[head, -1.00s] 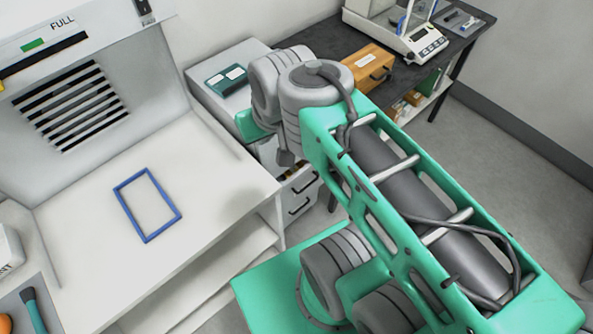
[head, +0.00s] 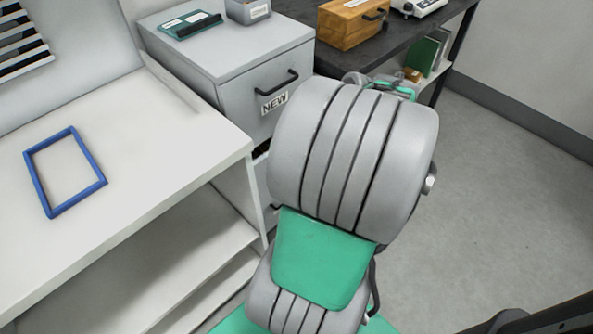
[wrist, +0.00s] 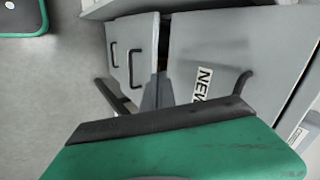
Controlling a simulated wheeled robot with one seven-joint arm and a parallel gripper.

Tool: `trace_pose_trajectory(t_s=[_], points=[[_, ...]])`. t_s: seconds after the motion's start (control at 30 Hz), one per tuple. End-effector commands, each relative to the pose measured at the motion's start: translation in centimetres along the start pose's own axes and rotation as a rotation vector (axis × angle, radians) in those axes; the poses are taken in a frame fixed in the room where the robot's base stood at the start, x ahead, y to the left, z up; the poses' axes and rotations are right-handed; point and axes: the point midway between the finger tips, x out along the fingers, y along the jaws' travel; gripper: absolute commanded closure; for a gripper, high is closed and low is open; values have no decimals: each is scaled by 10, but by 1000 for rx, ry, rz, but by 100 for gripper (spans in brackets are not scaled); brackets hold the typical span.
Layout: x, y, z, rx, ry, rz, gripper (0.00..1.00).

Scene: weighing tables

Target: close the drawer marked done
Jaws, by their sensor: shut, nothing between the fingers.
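The grey drawer cabinet (head: 217,62) stands right of the white bench in the head view. Its top drawer, labelled NEW (head: 268,92), looks shut. In the wrist view the cabinet appears turned sideways, with the NEW drawer (wrist: 205,62) at right and lower drawer fronts (wrist: 126,50) with two handles at left. A dark gap separates them from the NEW drawer. No done label is readable. My gripper (wrist: 158,88) is shut and empty, in front of the gap; I cannot tell whether it touches a drawer. In the head view my arm hides most of the lower drawers.
The white bench (head: 150,160) with a blue frame (head: 65,172) stands at left, close to the cabinet. A dark table (head: 400,45) with a wooden box (head: 352,22) stands behind. Open grey floor (head: 500,150) lies at right.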

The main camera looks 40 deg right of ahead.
Motion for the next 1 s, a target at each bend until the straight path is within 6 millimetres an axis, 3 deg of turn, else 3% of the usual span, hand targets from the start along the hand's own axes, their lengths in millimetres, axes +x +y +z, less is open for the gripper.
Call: trace_pose_trajectory(t_s=[0.03,0.13,0.23,0.37,0.83,1.0], points=[[27,45,-11,89,23,-31,100],[31,80,-28,213,56,-92,100],[30,96,-37,275,73,-128,100],[34,96,-39,291,75,-138,100],[131,85,-46,287,72,-135,100],[144,62,-55,285,76,-135,100]])
